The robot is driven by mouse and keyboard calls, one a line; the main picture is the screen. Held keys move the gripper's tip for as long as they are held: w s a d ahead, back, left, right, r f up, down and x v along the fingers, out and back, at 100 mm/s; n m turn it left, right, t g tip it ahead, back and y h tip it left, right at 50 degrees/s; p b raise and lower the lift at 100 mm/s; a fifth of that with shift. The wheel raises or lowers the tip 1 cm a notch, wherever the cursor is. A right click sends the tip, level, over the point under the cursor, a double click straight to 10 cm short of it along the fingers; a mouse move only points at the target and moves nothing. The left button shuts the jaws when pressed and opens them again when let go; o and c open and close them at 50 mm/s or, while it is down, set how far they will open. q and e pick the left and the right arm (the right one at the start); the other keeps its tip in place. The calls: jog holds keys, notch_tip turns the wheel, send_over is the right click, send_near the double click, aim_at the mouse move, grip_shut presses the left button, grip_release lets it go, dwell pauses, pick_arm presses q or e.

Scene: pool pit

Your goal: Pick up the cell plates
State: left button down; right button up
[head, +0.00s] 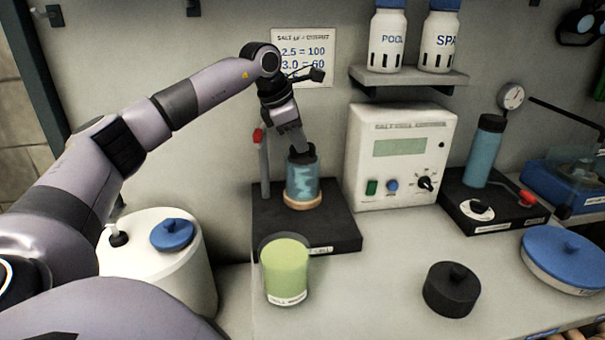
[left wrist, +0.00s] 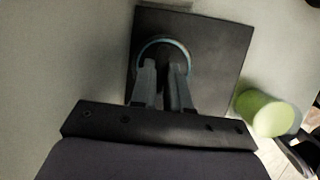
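The cell (head: 303,185) is a clear cylinder with blue liquid and pale shapes inside, upright on a tan ring on a black stand (head: 335,228). A dark top piece (head: 302,157) shows at its mouth; I cannot tell whether it belongs to the cell plates, and the plates are not clearly visible. My left gripper (head: 301,150) points down at this mouth. In the left wrist view its fingers (left wrist: 163,64) stand apart over the blue rim (left wrist: 165,40). What lies between them is too dark to tell. My right gripper is not in view.
A green-filled beaker (head: 287,272) stands in front of the stand. A black lidded pot (head: 452,289) is on the bench to its right. A white control box (head: 400,155) stands close right of the cell; a red-topped rod (head: 264,165) stands left. Bare bench lies between beaker and pot.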

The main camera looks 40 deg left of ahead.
pick_arm(q)
notch_tip(320, 180, up, 20)
jog(key=p, duration=0.2)
dwell(0.6)
jog(key=c, duration=1.8)
grip_release()
grip_shut()
jog(key=shift+d, duration=0.1)
